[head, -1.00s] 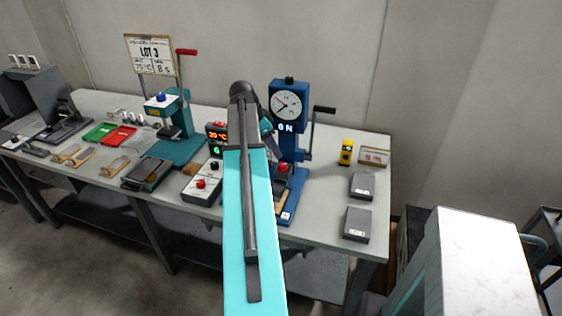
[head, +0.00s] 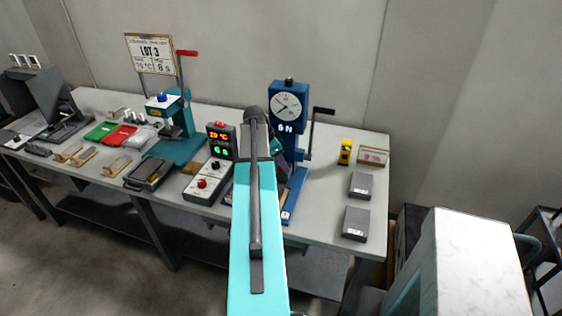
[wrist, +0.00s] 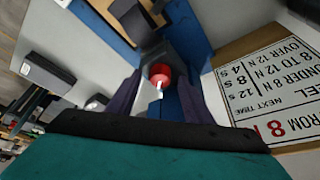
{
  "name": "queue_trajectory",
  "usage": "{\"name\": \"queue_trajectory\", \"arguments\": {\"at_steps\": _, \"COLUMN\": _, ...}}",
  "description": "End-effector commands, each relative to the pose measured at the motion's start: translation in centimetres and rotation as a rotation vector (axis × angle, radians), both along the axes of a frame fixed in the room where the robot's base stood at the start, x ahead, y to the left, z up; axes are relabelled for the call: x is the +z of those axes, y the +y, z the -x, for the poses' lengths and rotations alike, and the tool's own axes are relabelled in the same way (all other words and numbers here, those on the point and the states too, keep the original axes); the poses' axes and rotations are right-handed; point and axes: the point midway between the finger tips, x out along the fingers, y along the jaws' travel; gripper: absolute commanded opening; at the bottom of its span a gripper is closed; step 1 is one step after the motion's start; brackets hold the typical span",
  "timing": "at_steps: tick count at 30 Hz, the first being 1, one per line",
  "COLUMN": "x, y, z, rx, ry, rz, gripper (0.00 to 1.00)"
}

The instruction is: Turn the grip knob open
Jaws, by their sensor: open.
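The red grip knob (wrist: 160,76), with a white mark on it, sits on the blue force tester, which also shows in the head view (head: 288,105). In the wrist view the knob lies between the two dark fingers of my gripper (wrist: 160,98). The fingers stand apart, with a visible gap on each side of the knob; I cannot tell whether they touch it. In the head view my teal arm hides the knob and most of my gripper.
A control box (head: 208,182) with knobs and a lit display (head: 221,142) stands left of my arm. The tester's crank handle (head: 323,110) juts to the right. A printed board (wrist: 270,85) is close right of my gripper in the wrist view. Grey blocks (head: 356,223) lie at right.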

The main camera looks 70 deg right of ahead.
Motion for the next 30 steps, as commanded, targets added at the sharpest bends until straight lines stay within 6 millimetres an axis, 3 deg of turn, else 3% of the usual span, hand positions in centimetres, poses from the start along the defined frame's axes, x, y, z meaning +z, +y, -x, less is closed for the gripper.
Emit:
{"name": "queue_trajectory", "arguments": {"at_steps": 12, "x": -0.42, "y": -0.11, "z": 0.11, "rx": 0.0, "ry": 0.0, "rz": 0.0, "gripper": 0.47}}
{"name": "queue_trajectory", "arguments": {"at_steps": 20, "x": -0.4, "y": -0.09, "z": 0.1, "rx": 0.0, "ry": 0.0, "rz": 0.0, "gripper": 0.05}}
{"name": "queue_trajectory", "arguments": {"at_steps": 30, "x": -0.43, "y": -0.1, "z": 0.14, "rx": 0.029, "ry": 0.0, "rz": 0.003, "gripper": 0.05}}
